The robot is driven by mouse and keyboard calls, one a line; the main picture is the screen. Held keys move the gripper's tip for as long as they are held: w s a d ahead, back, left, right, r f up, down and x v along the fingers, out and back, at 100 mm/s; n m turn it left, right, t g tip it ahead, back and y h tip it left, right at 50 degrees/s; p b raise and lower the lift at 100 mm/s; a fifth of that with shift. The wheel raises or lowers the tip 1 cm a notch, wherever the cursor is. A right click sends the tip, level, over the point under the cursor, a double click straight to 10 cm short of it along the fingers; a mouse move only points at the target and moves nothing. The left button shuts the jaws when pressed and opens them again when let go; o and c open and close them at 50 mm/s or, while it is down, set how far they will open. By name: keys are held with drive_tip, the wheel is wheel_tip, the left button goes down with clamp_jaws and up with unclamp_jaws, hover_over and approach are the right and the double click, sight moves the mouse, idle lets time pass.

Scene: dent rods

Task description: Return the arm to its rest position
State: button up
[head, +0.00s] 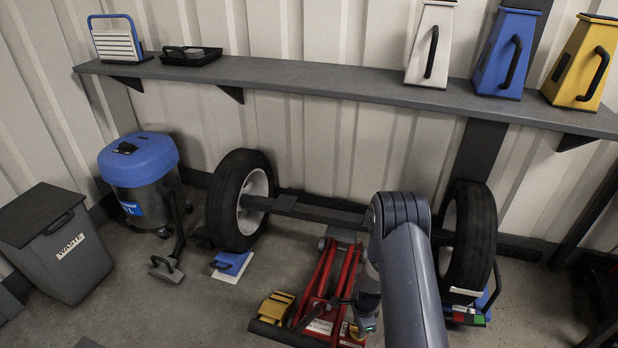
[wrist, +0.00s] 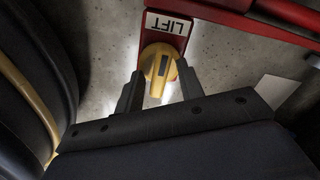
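My gripper (wrist: 158,84) shows in the wrist view with its two dark fingers apart. A yellow knob (wrist: 155,62) on a red plate with a LIFT label (wrist: 166,26) lies between and just beyond the fingertips. Slivers of light floor show between the knob and the fingers, and I see no firm contact. In the head view my arm (head: 408,270) reaches down in front of the red floor jack (head: 322,285).
The jack stands under an axle (head: 310,211) between two wheels (head: 238,200) (head: 472,235). A shelf (head: 330,82) with several items runs along the wall. A blue vacuum (head: 140,175) and a waste bin (head: 62,245) stand left.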

drive_tip(key=shift+n+p, duration=0.7)
drive_tip(key=shift+n, duration=1.5)
